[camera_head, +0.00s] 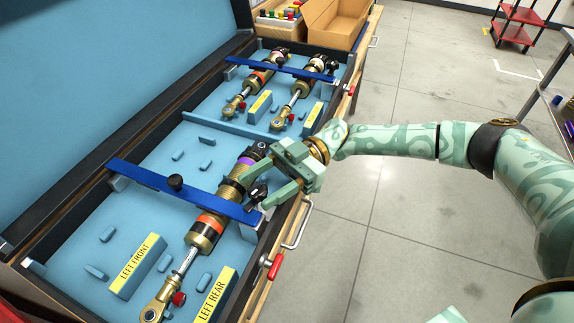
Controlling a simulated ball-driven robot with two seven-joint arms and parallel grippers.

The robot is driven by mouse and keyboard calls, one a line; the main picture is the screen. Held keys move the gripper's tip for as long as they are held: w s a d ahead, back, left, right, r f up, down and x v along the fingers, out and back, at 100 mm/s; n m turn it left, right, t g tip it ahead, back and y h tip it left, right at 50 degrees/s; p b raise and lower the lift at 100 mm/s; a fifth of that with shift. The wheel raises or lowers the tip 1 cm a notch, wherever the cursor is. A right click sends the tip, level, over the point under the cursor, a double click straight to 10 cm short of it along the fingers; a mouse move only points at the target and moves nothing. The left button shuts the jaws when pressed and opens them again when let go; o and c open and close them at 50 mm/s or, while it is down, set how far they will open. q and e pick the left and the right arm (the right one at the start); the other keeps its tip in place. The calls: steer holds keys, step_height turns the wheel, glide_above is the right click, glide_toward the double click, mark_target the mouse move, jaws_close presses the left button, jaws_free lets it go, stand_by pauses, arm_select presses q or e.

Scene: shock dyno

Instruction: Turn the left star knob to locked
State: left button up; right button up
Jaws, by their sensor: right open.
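A blue clamp bar (138,174) crosses the near part of the open case, over a gold and orange shock absorber (206,232). A black knob (175,182) stands upright on the bar, left of its middle. Another black knob (258,191) shows near the bar's right end; I cannot tell whether it sits on the bar or the shock. My right gripper (254,193) is open, its pale green fingers reaching left on both sides of that second knob. Contact is unclear. Lock markings are not readable. My left gripper is not in view.
A second blue bar (277,67) crosses two shocks at the far end. Yellow labels mark LEFT FRONT (140,258) and LEFT REAR (215,296). The case lid (90,75) stands open at left. A red-gripped latch (275,266) is on the front edge.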

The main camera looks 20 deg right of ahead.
arm_select(q)
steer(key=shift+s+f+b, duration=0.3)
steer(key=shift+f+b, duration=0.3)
steer(key=shift+b, duration=0.1)
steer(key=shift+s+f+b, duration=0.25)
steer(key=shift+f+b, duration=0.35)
steer(key=shift+b, duration=0.05)
arm_select(e)
steer(key=v, duration=1.5)
